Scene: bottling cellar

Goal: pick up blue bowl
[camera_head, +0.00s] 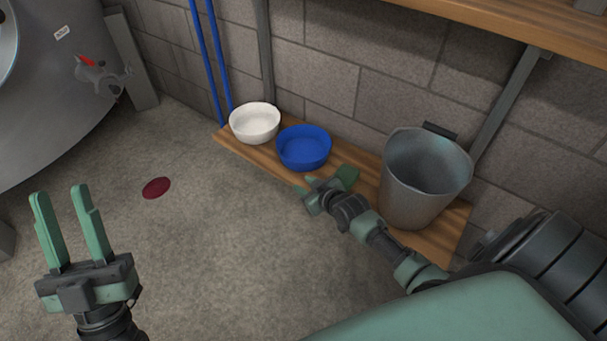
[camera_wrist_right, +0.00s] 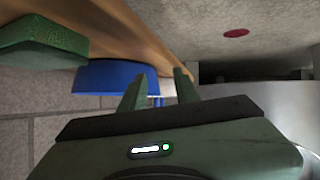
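The blue bowl (camera_head: 303,148) stands upright on a low wooden shelf, right of a white bowl (camera_head: 254,122). It also shows in the right wrist view (camera_wrist_right: 108,77), beyond my fingers and partly hidden by one of them. My right gripper (camera_head: 305,185) is just in front of the blue bowl, near the shelf's front edge. Its two fingers are spread and empty, as the right wrist view (camera_wrist_right: 158,80) also shows; no contact with the bowl is visible. My left gripper (camera_head: 60,191) is open and empty above the floor at the left, far from the bowl.
A green block (camera_head: 347,176) lies on the wooden shelf (camera_head: 236,146), close to my right gripper. A metal bucket (camera_head: 412,190) stands at its right end. An upper shelf (camera_head: 520,25), blue poles (camera_head: 216,70) and a brick wall are behind.

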